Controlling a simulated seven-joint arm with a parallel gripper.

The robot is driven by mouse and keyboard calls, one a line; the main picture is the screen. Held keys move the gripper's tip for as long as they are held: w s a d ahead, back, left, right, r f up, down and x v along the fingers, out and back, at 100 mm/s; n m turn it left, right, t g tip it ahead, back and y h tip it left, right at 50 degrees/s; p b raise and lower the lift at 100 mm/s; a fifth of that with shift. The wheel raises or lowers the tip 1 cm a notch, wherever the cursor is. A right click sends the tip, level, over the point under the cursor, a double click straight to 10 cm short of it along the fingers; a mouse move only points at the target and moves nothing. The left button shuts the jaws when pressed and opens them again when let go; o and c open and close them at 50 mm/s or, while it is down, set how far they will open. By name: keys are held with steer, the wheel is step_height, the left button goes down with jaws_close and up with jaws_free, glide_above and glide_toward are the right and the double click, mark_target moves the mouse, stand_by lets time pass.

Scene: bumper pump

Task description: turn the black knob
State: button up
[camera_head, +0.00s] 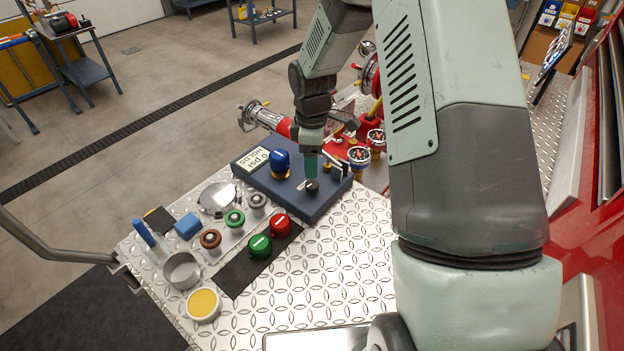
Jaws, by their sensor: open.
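The black knob (311,187) sits on the top face of a dark blue panel box (262,184), near the box's front right part. My gripper (311,172) points down just above and behind the knob. It is open and holds nothing visible. The gap between its fingers is hard to make out, and I cannot tell whether the fingers touch the knob.
A taller blue knob (280,160) and a lettered display (250,160) are left of my gripper; gauges (358,155) stand right. Red (281,225) and green (260,245) knobs sit in front. The diamond-plate surface (330,270) is clear front right.

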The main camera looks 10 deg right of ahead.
mark_target(312, 184)
step_height(312, 184, down, 8)
steer(key=shift+r, duration=0.2)
steer(key=shift+c, duration=0.5)
steer(key=c, duration=1)
